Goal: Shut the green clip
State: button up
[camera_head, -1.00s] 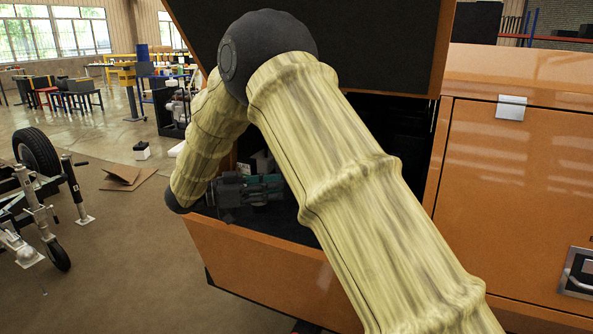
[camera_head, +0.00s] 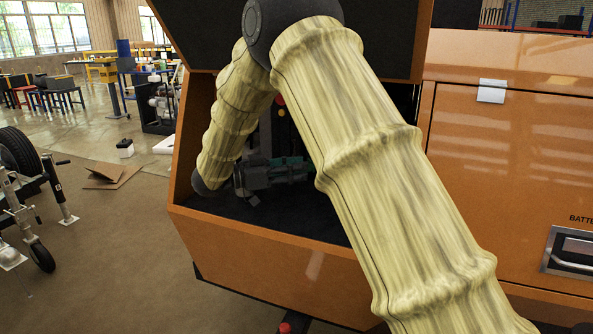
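My gripper (camera_head: 292,169), dark grey and teal, is inside the open compartment of the orange light tower (camera_head: 270,262). It points right from the dark wrist joint. Its fingertip end is partly behind my pale, sleeved forearm, so I cannot tell whether it is open or shut, or whether it touches anything. I cannot make out the green clip; my arm and the dark interior hide much of the compartment.
The raised dark door (camera_head: 385,35) hangs above my arm. The compartment's front lip (camera_head: 215,226) lies below the gripper. A closed orange panel with a handle (camera_head: 575,252) is at right. A wheeled trailer part (camera_head: 25,200) stands at left, with open floor between.

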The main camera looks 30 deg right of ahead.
jog(key=shift+s+d+r, duration=0.1)
jog(key=shift+d+r, duration=0.05)
grip_shut()
